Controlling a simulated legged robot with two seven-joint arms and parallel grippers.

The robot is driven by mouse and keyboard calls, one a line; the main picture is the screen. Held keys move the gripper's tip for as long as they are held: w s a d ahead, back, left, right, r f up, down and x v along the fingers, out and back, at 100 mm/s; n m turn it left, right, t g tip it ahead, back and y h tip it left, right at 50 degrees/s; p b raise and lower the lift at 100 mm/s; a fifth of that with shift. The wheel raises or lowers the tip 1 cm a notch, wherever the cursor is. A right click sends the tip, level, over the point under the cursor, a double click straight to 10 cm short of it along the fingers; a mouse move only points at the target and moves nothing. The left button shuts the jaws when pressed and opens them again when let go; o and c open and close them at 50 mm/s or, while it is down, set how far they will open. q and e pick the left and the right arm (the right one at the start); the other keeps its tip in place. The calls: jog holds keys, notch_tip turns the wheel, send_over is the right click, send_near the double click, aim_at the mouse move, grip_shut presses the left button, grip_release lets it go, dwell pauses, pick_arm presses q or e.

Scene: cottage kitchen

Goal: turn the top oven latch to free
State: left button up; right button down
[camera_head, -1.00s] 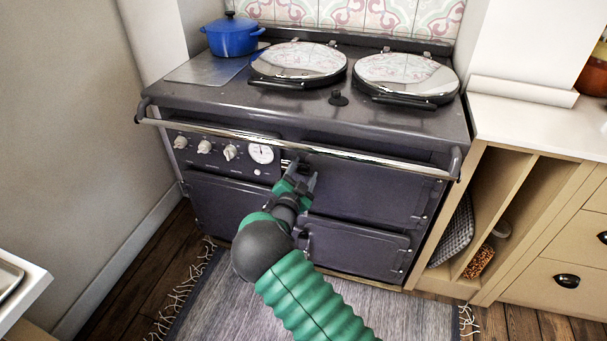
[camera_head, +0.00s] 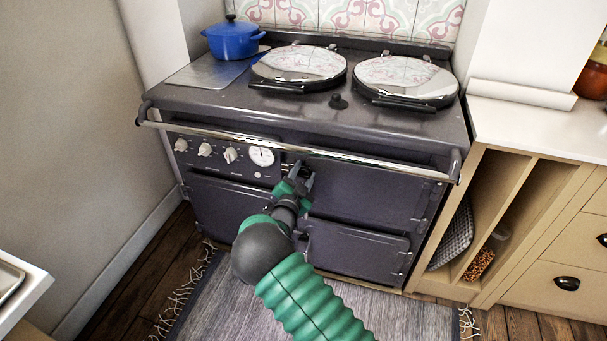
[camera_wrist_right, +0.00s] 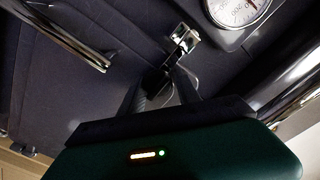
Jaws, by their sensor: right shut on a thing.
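The dark grey range cooker has a top oven door (camera_head: 372,192) on the right, below the chrome rail. The top oven latch (camera_wrist_right: 184,38) shows in the right wrist view as a small shiny metal piece at the door's edge, near the round dial. My right gripper (camera_head: 301,172) is at the latch, under the rail. In the right wrist view my right gripper (camera_wrist_right: 160,84) is shut on the latch's dark lever end. The fingers hide part of the lever, and its exact angle is hard to tell. My left gripper is not in view.
The chrome rail (camera_head: 350,155) runs across the cooker front just above my gripper. A lower oven door (camera_head: 355,247) is below. Knobs and a dial (camera_head: 262,156) sit to the left. A blue pot (camera_head: 231,39) stands on top. A rug (camera_head: 385,318) lies in front.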

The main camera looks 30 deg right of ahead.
jog(key=shift+s+f, duration=0.15)
jog(key=shift+f, duration=0.2)
dwell(0.6)
jog(key=shift+m+b, duration=0.45)
jog(key=shift+m, duration=0.05)
jog(key=shift+f+m+b, duration=0.2)
jog(key=shift+m+b, duration=0.7)
jog(key=shift+m, duration=0.2)
jog(key=m+b, duration=1.2)
jog(key=b, duration=0.2)
jog(key=shift+a+f, duration=0.1)
jog(key=shift+f, duration=0.05)
jog(key=shift+w+m+b, duration=0.2)
jog(key=shift+m+b, duration=0.8)
jog(key=shift+r+m+b, duration=0.25)
jog(key=shift+m+b, duration=0.25)
jog(key=shift+b, duration=0.1)
jog(key=shift+r, duration=0.1)
